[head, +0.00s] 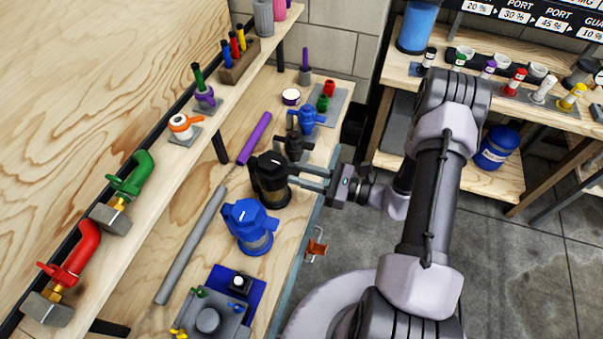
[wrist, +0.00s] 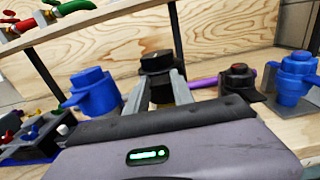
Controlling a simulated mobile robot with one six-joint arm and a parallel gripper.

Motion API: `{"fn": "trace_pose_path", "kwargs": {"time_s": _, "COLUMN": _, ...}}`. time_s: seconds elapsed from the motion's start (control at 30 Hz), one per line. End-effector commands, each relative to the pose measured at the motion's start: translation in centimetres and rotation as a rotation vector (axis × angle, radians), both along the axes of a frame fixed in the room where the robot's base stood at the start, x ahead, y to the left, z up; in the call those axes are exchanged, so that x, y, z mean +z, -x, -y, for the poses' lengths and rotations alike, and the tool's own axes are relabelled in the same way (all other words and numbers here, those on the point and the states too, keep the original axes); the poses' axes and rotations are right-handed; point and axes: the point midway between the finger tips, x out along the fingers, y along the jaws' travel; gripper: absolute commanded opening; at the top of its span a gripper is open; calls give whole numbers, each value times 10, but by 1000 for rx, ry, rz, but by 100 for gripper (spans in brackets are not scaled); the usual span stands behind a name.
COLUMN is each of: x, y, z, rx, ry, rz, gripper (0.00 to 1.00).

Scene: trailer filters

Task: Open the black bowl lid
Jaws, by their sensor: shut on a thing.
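The black bowl lid (head: 268,166) sits on top of a dark filter bowl with a yellowish body (head: 273,194), standing upright on the wooden bench. In the wrist view the lid (wrist: 156,62) is straight ahead, between the two fingers. My gripper (head: 291,177) reaches in from the right and is shut on the lid. In the wrist view my gripper (wrist: 160,88) has one finger on each side of it. The lid looks seated on the bowl. The fingers hide part of the lid's lower side.
A blue-lidded filter (head: 248,225) stands close in front. A small black valve (head: 294,145) and a blue valve (head: 307,119) stand behind. A grey pipe (head: 190,245) and a purple pipe (head: 254,139) lie on the bench. An upper shelf (head: 150,195) runs along the left.

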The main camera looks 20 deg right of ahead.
Motion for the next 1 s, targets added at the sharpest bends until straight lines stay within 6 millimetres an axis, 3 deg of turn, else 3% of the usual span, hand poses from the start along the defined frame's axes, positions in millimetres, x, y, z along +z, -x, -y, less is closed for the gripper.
{"fn": "trace_pose_path", "kwargs": {"time_s": 0.73, "x": 0, "y": 0, "z": 0, "rx": 0, "ry": 2, "rz": -1, "gripper": 0}}
{"fn": "trace_pose_path", "kwargs": {"time_s": 1.0, "x": 18, "y": -2, "z": -3, "rx": 1, "ry": 63, "rz": -43, "gripper": 0}}
